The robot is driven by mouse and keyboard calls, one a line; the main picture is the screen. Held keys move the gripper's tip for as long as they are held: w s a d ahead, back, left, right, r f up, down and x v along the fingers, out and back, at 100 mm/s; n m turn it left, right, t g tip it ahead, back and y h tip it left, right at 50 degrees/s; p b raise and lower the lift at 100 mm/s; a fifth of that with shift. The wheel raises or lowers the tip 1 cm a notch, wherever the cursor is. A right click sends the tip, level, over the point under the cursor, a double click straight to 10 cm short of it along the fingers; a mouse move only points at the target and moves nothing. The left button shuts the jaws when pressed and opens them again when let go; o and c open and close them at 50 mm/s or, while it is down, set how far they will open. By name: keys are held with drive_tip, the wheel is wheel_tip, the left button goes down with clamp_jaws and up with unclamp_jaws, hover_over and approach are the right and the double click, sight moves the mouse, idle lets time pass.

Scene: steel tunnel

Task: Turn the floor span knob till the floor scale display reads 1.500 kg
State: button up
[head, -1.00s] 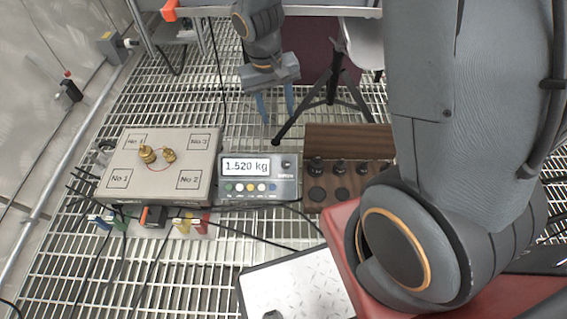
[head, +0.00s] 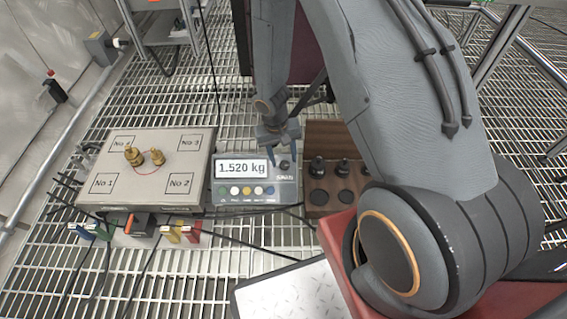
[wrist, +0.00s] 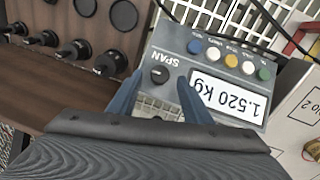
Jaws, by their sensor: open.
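The floor scale display (head: 242,168) reads 1.520 kg; in the wrist view the display (wrist: 228,97) appears upside down. The floor span knob (wrist: 159,75) is a small black round knob beside the word SPAN on the grey indicator. In the head view the knob (head: 284,165) sits at the indicator's right end, just below my gripper. My gripper (head: 279,151) is open and points down over that end. In the wrist view its blue fingers (wrist: 155,88) stand apart with the knob between and just beyond their tips. I cannot tell whether they touch it.
A wooden weight block (head: 345,203) with black weights stands close right of the indicator. The grey platform (head: 150,178) with brass weights is on the left. A silver plate (head: 290,292) lies in front. Cables cross the grating (head: 190,275).

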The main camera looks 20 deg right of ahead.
sight(284, 165)
drive_tip(key=shift+d+f+b, duration=0.15)
drive_tip(key=shift+f+b, duration=0.35)
drive_tip(key=shift+f, duration=0.8)
drive_tip(key=shift+c, duration=0.6)
drive_tip(key=c, duration=0.9)
drive_tip(key=shift+c, duration=0.2)
